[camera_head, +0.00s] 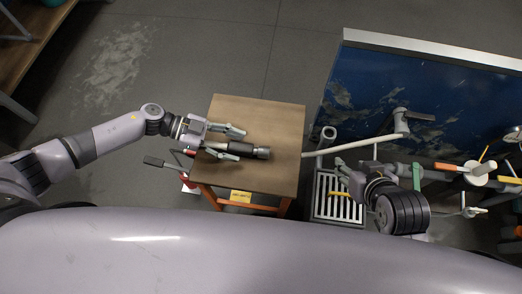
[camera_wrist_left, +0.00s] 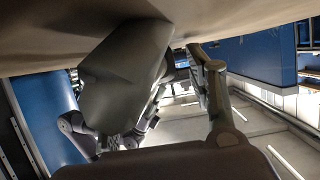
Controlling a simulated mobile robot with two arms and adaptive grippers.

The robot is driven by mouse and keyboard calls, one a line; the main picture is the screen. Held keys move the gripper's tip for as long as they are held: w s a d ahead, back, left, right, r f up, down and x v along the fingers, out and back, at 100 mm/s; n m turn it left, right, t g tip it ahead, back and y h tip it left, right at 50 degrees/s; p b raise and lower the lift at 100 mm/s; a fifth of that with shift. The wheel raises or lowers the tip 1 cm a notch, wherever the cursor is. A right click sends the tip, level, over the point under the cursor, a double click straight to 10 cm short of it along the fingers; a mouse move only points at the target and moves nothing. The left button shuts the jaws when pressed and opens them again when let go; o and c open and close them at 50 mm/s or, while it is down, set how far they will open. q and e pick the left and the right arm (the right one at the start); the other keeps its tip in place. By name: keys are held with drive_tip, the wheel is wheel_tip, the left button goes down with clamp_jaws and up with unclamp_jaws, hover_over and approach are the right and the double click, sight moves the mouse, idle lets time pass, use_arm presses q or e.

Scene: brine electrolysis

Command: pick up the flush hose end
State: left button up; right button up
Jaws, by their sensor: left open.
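The flush hose end (camera_head: 262,153) appears to be the dark cylinder with a grey metal tip lying on the small wooden table (camera_head: 255,112). My left gripper (camera_head: 238,143) is open over the table, with one finger on each side of the dark cylinder. The cylinder's rear part runs back between the fingers toward the palm. I cannot tell whether the fingers touch it. My right gripper (camera_head: 349,180) is at the right, over a grey grate; its finger opening is unclear. The left wrist view shows mostly grey arm-like shapes, and I cannot make out the hose end there.
A grey slatted grate (camera_head: 325,209) stands right of the table. A pale pipe (camera_head: 350,145) runs from the table's right edge to a fitting before a worn blue panel (camera_head: 365,85). Tools and handles crowd the far right. Floor behind the table is clear.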

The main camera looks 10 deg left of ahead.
use_arm(q)
drive_tip(key=shift+d, duration=0.1)
clamp_jaws()
idle(0.6)
